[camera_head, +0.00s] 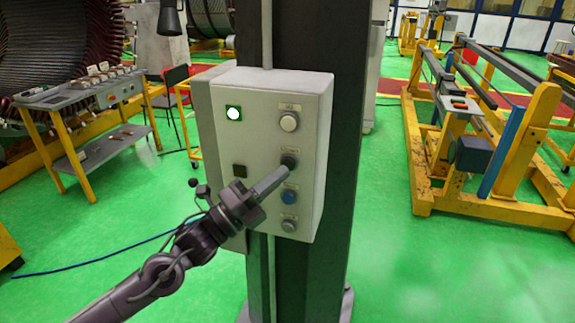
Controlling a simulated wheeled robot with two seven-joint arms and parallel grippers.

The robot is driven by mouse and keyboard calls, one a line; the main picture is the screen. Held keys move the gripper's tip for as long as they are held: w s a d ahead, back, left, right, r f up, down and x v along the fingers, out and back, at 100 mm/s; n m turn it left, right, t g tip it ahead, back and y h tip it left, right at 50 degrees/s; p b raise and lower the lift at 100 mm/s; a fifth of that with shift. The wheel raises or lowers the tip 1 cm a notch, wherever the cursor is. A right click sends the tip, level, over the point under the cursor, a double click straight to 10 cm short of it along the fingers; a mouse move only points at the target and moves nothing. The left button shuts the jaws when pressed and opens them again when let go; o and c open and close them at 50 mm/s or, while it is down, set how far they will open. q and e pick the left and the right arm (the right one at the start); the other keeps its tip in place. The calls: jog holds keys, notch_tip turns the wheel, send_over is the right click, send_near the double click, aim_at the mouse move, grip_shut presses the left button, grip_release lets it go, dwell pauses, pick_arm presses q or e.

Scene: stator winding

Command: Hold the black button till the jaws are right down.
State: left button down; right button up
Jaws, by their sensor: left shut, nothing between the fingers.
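The black button (289,159) is the second from the top in the right column on the grey control box (262,92). My left gripper (284,172) comes in from the lower left with its fingers shut and empty. Its fingertips are at the lower edge of the black button in the picture, above the blue button (287,197). I cannot tell whether they touch the black button. I cannot make out the jaws of the task in this view. My right gripper is not in view.
The box also has a white button (289,121), a grey button (289,225), a lit green-framed lamp (233,113) and a dark square (240,171). It is fixed to a dark column (346,150). A yellow frame machine (470,150) stands right, a tool table (75,97) left.

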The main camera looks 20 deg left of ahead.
pick_arm(q)
jog(key=shift+s, duration=0.1)
jog(key=shift+s+a, duration=0.1)
jog(key=shift+s, duration=2.3)
